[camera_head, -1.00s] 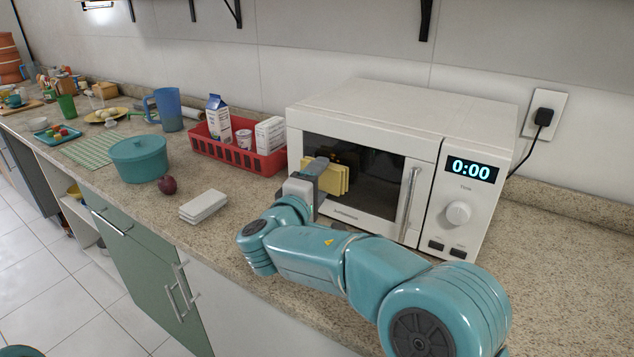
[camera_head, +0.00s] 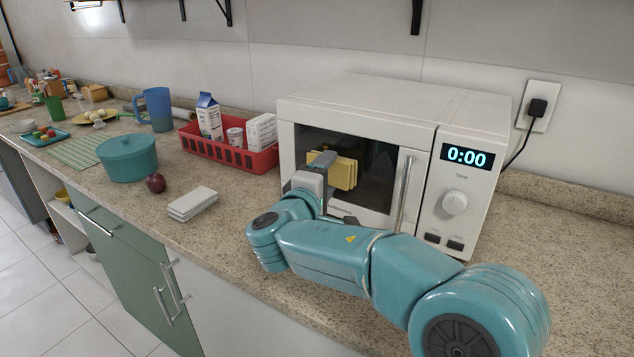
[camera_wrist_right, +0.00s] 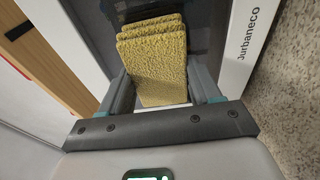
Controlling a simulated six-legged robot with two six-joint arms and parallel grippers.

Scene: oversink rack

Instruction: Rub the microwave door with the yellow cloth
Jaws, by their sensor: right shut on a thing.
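The white microwave (camera_head: 390,105) stands on the counter against the wall, its dark-glass door (camera_head: 378,182) shut. My right gripper (camera_head: 325,172) is in front of the left part of the door, shut on the folded yellow cloth (camera_head: 345,174). In the right wrist view the cloth (camera_wrist_right: 155,60) sits between the two fingers, with the dark door glass (camera_wrist_right: 200,50) close behind it. I cannot tell whether the cloth touches the glass. The door's vertical handle (camera_head: 404,195) is to the right of the cloth. My left gripper is not in view.
A red basket (camera_head: 215,152) with cartons is just left of the microwave. A white stacked block (camera_head: 192,204), a dark red fruit (camera_head: 155,183) and a teal pot (camera_head: 127,158) are further left. The counter right of the microwave is clear up to the plugged-in socket (camera_head: 538,105).

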